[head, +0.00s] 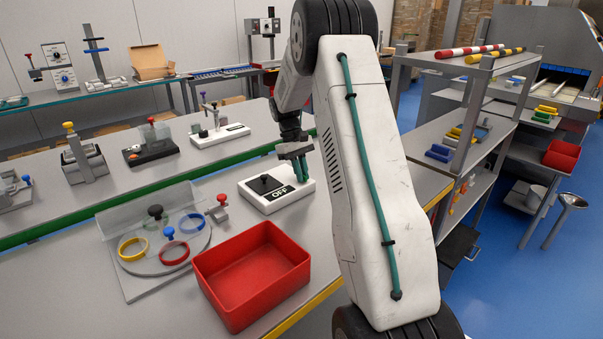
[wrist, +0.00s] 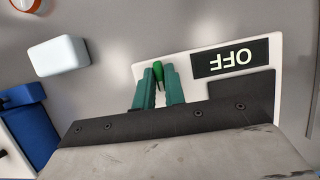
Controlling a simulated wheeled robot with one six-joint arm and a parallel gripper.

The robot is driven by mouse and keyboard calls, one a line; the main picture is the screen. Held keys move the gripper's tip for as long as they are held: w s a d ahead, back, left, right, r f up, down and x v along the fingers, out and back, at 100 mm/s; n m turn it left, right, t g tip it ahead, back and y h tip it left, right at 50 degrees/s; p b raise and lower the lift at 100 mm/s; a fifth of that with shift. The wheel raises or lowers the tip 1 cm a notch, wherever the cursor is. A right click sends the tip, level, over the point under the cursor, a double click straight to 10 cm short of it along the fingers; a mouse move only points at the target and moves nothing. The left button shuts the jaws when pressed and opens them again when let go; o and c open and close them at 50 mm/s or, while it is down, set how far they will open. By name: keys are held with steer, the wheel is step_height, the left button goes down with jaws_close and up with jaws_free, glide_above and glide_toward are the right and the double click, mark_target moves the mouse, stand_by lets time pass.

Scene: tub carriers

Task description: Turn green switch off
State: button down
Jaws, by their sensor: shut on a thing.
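The switch box is a white base (head: 250,197) with a black plate marked OFF, on the near grey bench in the head view. In the wrist view its white base (wrist: 145,68) and black OFF label (wrist: 230,58) show, with the lettering upside down. The green switch (wrist: 158,70) is a small lever standing between my teal fingers. My gripper (wrist: 158,88) is shut on it; in the head view my gripper (head: 303,170) is at the right end of the box. The lower part of the lever is hidden by the fingers and gripper body.
A red tub (head: 215,295) stands in front of the box. Left of it is a round plate (head: 150,262) with coloured rings, knobs and a clear shield. A shelf rack (head: 440,62) stands to the right. In the wrist view a white block (wrist: 58,56) lies left of the base.

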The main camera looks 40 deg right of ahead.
steer(key=shift+w, duration=0.1)
steer(key=c, duration=1.5)
jaws_free()
steer(key=v, duration=0.7)
steer(key=shift+r, duration=0.45)
steer(key=shift+w, duration=0.1)
